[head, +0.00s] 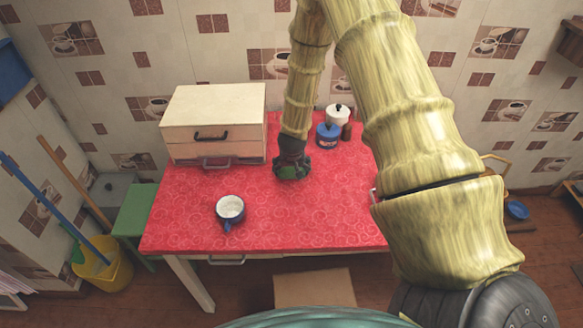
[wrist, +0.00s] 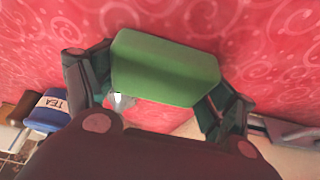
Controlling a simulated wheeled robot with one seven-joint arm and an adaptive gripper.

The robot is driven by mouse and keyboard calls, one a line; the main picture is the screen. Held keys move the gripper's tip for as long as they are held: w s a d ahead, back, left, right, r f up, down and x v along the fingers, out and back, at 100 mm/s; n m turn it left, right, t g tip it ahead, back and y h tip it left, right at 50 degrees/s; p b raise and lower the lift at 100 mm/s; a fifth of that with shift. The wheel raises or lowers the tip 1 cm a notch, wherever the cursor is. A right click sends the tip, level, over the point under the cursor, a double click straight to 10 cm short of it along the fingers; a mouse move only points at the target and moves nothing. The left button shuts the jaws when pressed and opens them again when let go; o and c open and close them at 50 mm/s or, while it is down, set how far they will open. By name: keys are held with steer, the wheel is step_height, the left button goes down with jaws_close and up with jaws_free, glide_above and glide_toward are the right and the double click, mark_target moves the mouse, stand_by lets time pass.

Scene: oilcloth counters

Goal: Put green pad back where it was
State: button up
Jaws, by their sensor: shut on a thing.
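My gripper (head: 292,172) is over the red counter, just right of the small wooden drawer chest (head: 212,108). In the wrist view the fingers (wrist: 158,82) are shut on the green pad (wrist: 165,66), one at each end of it. The pad is a soft-cornered green block. In the head view only a dark green bit shows at the gripper's tip, the rest being hidden by the fingers. The pad is close to the red cloth; I cannot tell whether it touches.
A blue tea tin (head: 327,137) and a white lidded jar (head: 338,114) stand right of my gripper. A white mug (head: 230,208) with a blue handle stands at the front left. The red counter (head: 310,225) is clear in front. My arm hides its right part.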

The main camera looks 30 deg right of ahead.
steer(key=shift+f, duration=0.15)
steer(key=o, duration=1.2)
steer(key=shift+o, duration=0.2)
steer(key=shift+s+r, duration=0.1)
steer(key=shift+r, duration=0.2)
steer(key=b+v, duration=0.1)
steer(key=v, duration=1)
steer(key=shift+r+b, duration=0.4)
steer(key=shift+s+a, duration=0.1)
